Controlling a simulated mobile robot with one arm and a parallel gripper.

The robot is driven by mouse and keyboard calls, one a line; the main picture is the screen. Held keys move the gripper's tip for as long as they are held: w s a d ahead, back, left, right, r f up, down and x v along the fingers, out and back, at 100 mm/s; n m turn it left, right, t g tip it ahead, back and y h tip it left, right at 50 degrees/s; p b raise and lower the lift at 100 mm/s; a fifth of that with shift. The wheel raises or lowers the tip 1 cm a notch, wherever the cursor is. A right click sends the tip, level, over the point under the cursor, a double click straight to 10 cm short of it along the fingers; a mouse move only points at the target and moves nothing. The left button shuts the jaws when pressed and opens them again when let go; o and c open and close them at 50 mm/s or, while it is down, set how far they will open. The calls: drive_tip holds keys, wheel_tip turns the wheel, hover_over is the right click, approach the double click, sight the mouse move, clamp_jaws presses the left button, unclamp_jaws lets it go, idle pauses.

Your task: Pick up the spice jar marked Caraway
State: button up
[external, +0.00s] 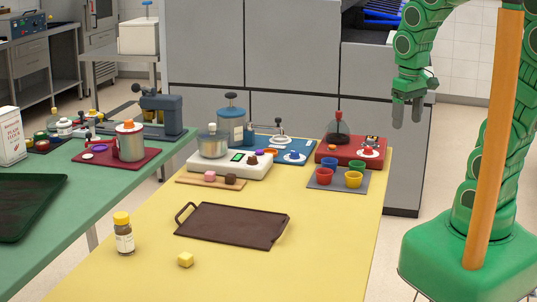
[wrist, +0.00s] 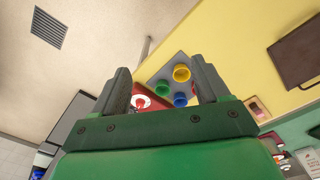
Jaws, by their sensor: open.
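A small jar with a yellow lid and a white label (external: 124,235) stands upright near the front left of the yellow table. It looks like a spice jar, but its label is too small to read. My gripper (external: 408,112) is raised beyond the right edge of the table, far from the jar. In the wrist view my gripper (wrist: 160,92) has its two fingers apart with nothing held between them. The jar does not show in the wrist view.
A brown tray (external: 232,226) lies mid-table on the yellow table (external: 325,255). Coloured cups on a grey mat (external: 318,186), a scale (external: 262,160) and red and blue trays fill the far end. The front right is clear.

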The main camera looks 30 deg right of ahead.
drive_tip(key=w+a+f+n+t+y, duration=0.1)
drive_tip(key=w+a+f+n+t, duration=0.2)
drive_tip(key=w+a, duration=1.05)
drive_tip(key=w+a+f+n+t+y, duration=0.1)
drive_tip(key=w+a+f+t, duration=0.1)
drive_tip(key=w+a, duration=0.45)
drive_tip(key=w+a+f+n+t+y, duration=0.1)
drive_tip(key=w+a+f+n+y, duration=0.15)
drive_tip(key=a, duration=0.75)
drive_tip(key=n+y, duration=0.5)
drive_tip(key=y, duration=0.3)
approach(122, 232)
drive_tip(key=shift+g, duration=0.4)
drive_tip(key=w, duration=0.1)
drive_tip(key=w+f, duration=0.1)
drive_tip(key=w+a, duration=0.1)
drive_tip(key=shift+w+a+f, duration=0.1)
drive_tip(key=shift+w+f, duration=0.25)
drive_tip(key=shift+f, duration=0.05)
drive_tip(key=shift+x, duration=3.45)
drive_tip(key=shift+a, duration=0.5)
drive_tip(key=shift+f, duration=0.1)
